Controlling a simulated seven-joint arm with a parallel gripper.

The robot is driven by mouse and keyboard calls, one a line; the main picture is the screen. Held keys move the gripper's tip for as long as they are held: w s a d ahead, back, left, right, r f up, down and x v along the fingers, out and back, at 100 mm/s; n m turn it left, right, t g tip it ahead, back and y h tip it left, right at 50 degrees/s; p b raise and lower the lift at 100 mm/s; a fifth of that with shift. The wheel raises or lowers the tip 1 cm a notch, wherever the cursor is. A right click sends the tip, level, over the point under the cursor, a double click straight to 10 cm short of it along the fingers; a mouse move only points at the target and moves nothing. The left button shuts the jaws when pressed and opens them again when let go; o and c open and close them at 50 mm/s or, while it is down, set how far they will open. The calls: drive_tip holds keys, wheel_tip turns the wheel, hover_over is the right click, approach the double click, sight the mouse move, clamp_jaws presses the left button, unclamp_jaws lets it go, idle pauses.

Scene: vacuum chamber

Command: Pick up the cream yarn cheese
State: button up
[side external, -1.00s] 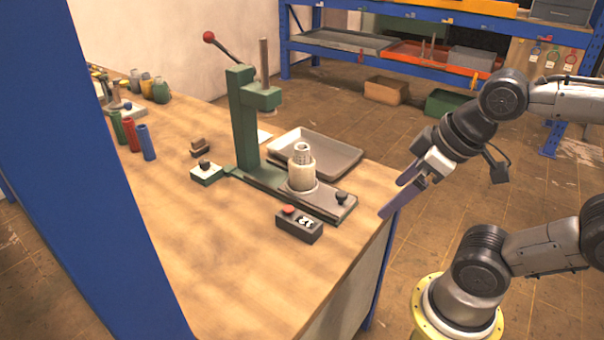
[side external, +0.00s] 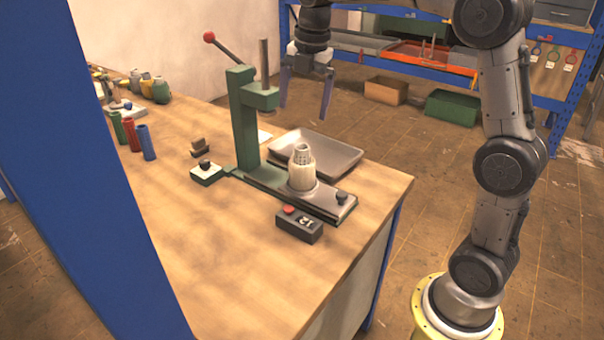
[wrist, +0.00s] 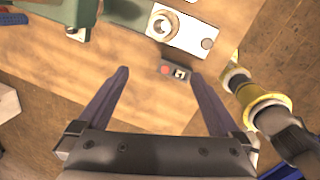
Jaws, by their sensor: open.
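The cream yarn cheese (side external: 301,178) is a short upright cylinder with a pale grey perforated tube sticking out of its top. It stands on the base plate (side external: 266,187) of the green press. In the wrist view the cheese (wrist: 163,26) is seen from above, near the top edge, ahead of the fingertips. My gripper (side external: 304,111) is open, empty and pointing down. In the side view it hangs above the cheese, clearly apart from it.
The green press column (side external: 244,118) and its lever rise left of the cheese. A grey tray (side external: 335,158) lies behind it. A black box with a red button (side external: 299,226) is in front. Coloured tubes (side external: 131,133) stand far left. The front bench top is clear.

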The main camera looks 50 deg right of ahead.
drive_tip(key=g, duration=0.1)
hover_over(302, 151)
drive_tip(key=w+d, duration=0.1)
drive_tip(key=w, duration=0.1)
wheel_tip(302, 151, down, 7)
drive_tip(key=shift+m+g, duration=0.4)
drive_tip(key=f, duration=0.9)
drive_tip(key=shift+s+d, duration=0.3)
drive_tip(key=shift+d, duration=0.05)
drive_tip(key=shift+s+a+f, duration=0.1)
drive_tip(key=shift+f, duration=1.55)
drive_tip(key=shift+s+a+f, duration=0.1)
drive_tip(key=shift+f, duration=1.5)
drive_tip(key=shift+w+r, duration=0.1)
drive_tip(key=c, duration=1.2)
